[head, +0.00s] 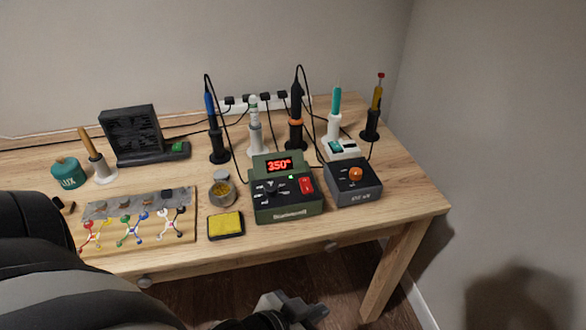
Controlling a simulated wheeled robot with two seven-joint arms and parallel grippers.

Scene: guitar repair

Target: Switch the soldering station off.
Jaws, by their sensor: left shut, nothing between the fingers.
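The green soldering station (288,208) stands near the front edge of the table. Its display (279,166) glows red and reads about 350. A red rocker switch (306,185) sits at the right of its sloped panel, with a small green light beside it and a dark knob to the left. My left gripper (318,311) is shut and empty, low in front of the table and below the station, apart from it. My left arm covers the lower left of the view. My right gripper does not show.
A dark grey box with an orange knob (356,174) stands right of the station. A yellow sponge (226,224) and a brass-wool pot (222,188) are on its left. Several irons in stands line the back. A wooden board with coloured wires (180,230) lies left. The front right corner is clear.

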